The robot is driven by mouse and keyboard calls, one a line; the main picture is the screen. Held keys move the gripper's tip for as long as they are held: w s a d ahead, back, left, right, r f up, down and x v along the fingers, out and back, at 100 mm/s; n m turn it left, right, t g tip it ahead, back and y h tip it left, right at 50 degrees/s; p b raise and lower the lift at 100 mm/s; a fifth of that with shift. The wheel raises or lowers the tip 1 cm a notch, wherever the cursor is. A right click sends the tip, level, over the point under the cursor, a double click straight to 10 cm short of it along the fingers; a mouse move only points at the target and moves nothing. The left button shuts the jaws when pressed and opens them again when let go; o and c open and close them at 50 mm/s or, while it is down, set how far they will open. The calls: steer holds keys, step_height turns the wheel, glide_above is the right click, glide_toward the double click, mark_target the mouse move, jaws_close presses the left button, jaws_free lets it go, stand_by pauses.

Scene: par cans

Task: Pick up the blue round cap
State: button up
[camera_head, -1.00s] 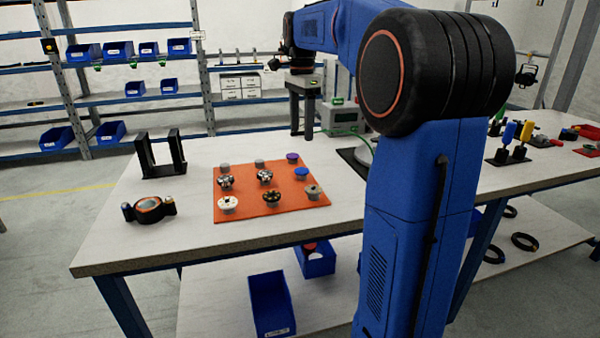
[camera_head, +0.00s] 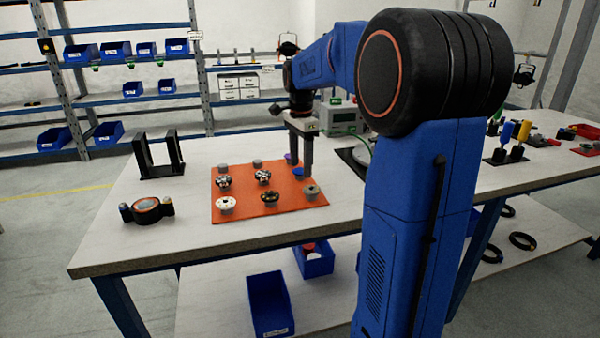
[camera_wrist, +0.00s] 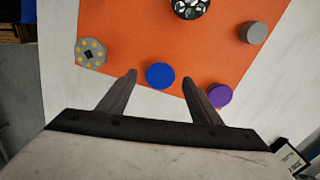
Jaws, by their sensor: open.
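The blue round cap (camera_wrist: 159,76) stands near the edge of the orange mat (camera_wrist: 130,35). In the wrist view it lies between the two fingertips of my open gripper (camera_wrist: 160,82), with a gap on each side. In the head view the blue cap (camera_head: 297,172) shows partly between the fingers of my gripper (camera_head: 299,172), which points down over the mat's right side. A finger hides part of it. The purple cap (camera_wrist: 219,95) is close to the right finger in the wrist view, and I cannot tell if they touch.
A grey cap (camera_wrist: 254,33), a black-and-white part (camera_wrist: 190,7) and a tan disc with yellow dots (camera_wrist: 91,52) also stand on the mat. A black bracket (camera_head: 158,158) and a round black-orange part (camera_head: 147,209) are on the left of the white table.

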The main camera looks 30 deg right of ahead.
steer(key=shift+f, duration=0.3)
stand_by(0.6)
steer(key=c, duration=1.1)
